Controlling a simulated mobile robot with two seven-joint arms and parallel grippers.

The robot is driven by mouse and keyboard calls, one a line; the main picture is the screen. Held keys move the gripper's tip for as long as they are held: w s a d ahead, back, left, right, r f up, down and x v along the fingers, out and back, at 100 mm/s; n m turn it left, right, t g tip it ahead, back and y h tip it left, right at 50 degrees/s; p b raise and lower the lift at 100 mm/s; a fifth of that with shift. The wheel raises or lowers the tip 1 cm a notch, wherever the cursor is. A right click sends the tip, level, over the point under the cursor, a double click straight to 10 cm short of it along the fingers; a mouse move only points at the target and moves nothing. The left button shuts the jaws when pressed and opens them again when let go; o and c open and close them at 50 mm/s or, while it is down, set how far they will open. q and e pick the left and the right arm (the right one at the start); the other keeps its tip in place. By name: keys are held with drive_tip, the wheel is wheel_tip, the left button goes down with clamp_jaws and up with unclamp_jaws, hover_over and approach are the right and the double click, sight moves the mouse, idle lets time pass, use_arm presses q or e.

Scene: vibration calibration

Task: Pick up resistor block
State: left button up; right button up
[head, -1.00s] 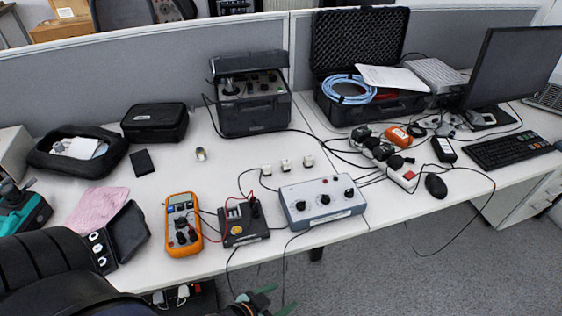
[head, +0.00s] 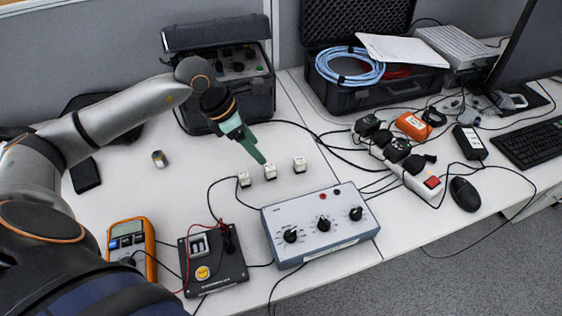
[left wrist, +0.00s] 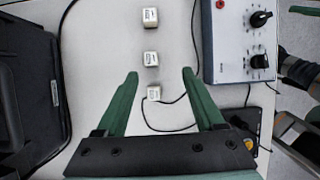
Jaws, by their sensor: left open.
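Three small white blocks stand in a row on the table: a left one (head: 244,179), a middle one (head: 270,172) and a right one (head: 299,165). I cannot tell which is the resistor block. In the left wrist view they run from the nearest (left wrist: 154,93) through the middle (left wrist: 151,59) to the farthest (left wrist: 150,17). My left gripper (head: 260,158) is open and empty, pointing down just behind the middle block in the head view. In the wrist view its fingertips (left wrist: 160,75) lie either side of the row. Green finger-like parts at that view's right edge may be my right gripper.
A blue-grey dial box (head: 320,222) stands in front of the blocks. An open black instrument case (head: 225,105) is behind them. Thin cables cross the table beside the blocks. An orange multimeter (head: 130,240) and a black terminal box (head: 212,262) stand front left.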

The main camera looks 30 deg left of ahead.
sight(270, 167)
use_arm(q)
drive_tip(key=shift+y, duration=0.3)
drive_tip(key=x, duration=0.4)
drive_tip(key=a+x, duration=0.1)
drive_tip(key=x, duration=0.7)
drive_tip(key=shift+w+a+f, duration=0.1)
drive_tip(key=shift+w+a, duration=0.15)
drive_tip(key=shift+c, duration=0.2)
clamp_jaws()
